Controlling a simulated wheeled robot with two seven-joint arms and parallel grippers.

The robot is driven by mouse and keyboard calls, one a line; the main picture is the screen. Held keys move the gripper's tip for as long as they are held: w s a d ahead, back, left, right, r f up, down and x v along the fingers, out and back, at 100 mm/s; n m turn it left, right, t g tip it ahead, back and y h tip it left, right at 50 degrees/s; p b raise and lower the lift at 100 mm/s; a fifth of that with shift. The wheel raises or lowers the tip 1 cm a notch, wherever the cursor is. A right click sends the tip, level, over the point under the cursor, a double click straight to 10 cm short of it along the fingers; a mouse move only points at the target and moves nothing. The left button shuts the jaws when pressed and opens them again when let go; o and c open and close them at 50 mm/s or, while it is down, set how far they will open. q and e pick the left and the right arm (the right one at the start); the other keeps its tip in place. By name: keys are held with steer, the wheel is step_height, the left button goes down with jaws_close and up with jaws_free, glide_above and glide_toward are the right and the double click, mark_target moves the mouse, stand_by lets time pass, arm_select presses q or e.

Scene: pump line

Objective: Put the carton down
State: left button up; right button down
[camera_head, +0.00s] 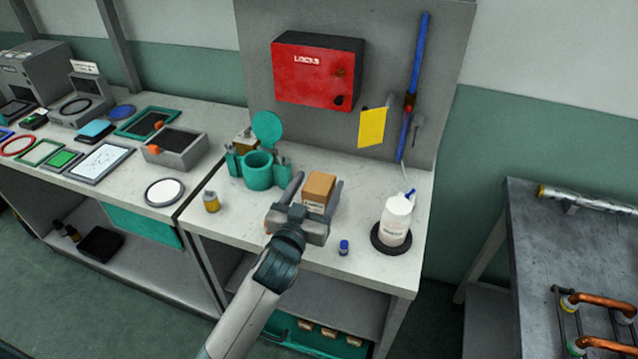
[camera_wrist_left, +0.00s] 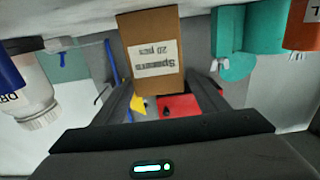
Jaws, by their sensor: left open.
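The carton (camera_head: 319,190) is a small brown box with a white label. It appears to stand upright on the white bench (camera_head: 365,175), near its middle. It also shows in the left wrist view (camera_wrist_left: 152,62), where its label reads upside down and ends in "20 pcs". My left gripper (camera_head: 318,184) is open, with one finger on each side of the carton. In the left wrist view the fingers (camera_wrist_left: 162,92) look apart from the carton's sides. The carton's lower front is partly hidden by the gripper in the head view. My right gripper is not in view.
A teal pump part (camera_head: 258,171) stands left of the carton. A white bottle (camera_head: 396,218) on a dark round base is to the right. A small blue vial (camera_head: 344,247) and a yellow-topped jar (camera_head: 211,202) stand near the front. A red lock box (camera_head: 318,72) hangs behind.

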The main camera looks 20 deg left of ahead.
arm_select(q)
steer(key=s+b, duration=0.1)
steer(key=s, duration=0.8)
steer(key=shift+s+a, duration=0.15)
steer(key=shift+s, duration=0.7)
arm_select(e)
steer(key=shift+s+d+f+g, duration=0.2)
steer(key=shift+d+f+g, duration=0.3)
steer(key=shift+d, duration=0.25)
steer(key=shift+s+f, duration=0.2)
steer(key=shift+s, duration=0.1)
arm_select(q)
steer(key=shift+s, duration=0.1)
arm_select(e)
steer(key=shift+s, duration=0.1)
